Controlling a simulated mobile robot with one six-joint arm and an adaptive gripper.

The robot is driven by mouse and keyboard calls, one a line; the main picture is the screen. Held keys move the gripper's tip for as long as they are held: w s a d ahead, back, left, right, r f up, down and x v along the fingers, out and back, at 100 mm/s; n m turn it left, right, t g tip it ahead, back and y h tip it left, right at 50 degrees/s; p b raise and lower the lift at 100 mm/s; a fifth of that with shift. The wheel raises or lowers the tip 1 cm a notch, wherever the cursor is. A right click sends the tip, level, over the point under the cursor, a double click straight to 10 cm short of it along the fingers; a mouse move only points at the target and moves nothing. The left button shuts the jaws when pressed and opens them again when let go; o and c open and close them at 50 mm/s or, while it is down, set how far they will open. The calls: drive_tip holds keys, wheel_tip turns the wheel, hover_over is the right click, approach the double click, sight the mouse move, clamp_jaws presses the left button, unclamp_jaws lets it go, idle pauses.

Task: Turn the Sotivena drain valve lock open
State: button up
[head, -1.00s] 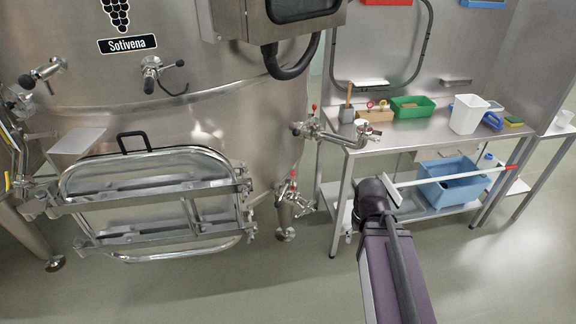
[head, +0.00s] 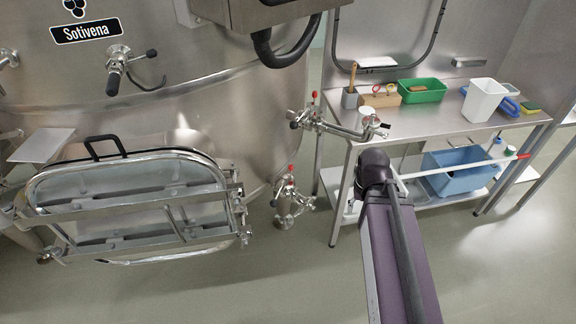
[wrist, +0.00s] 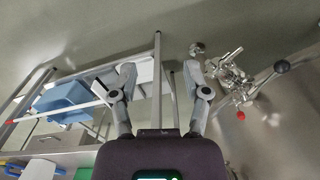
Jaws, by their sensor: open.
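The Sotivena vat (head: 200,130) fills the left of the head view, with its name plate (head: 86,30) at the top. Low on its right side is a steel valve with a red-tipped handle (head: 289,200). A second red-tipped valve (head: 312,118) with an outlet pipe sits above it. I cannot read a label on either. In the wrist view, steel valve fittings (wrist: 236,75) with a red knob stand to the right of my gripper (wrist: 163,82). My gripper is open and empty, apart from the fittings. In the head view my arm hides it.
A steel workbench (head: 430,125) stands right of the vat, holding a green bin (head: 422,91) and a white jug (head: 484,100). A blue tub (head: 450,182) is on its lower shelf. A white rod (head: 460,168) with a red tip crosses before it. The floor before the vat is clear.

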drive_tip(key=shift+d, duration=0.3)
drive_tip(key=n+t+y+b, duration=0.8)
drive_tip(key=t+y+b, duration=0.15)
drive_tip(key=b, duration=0.85)
approach(292, 168)
drive_tip(key=shift+s+d+r+t, duration=0.25)
drive_tip(key=shift+s+d, duration=0.15)
drive_tip(key=shift+s, duration=0.15)
drive_tip(key=shift+s+d+r+t, duration=0.1)
drive_tip(key=shift+s+d+r, duration=0.15)
drive_tip(key=shift+s+d, duration=0.25)
drive_tip(key=shift+a, duration=0.15)
drive_tip(key=shift+h, duration=0.25)
drive_tip(key=b+x, duration=0.4)
drive_tip(key=x, duration=0.9)
drive_tip(key=shift+w+a+f+b, duration=0.2)
drive_tip(key=shift+f+b, duration=0.05)
drive_tip(key=shift+b, duration=0.15)
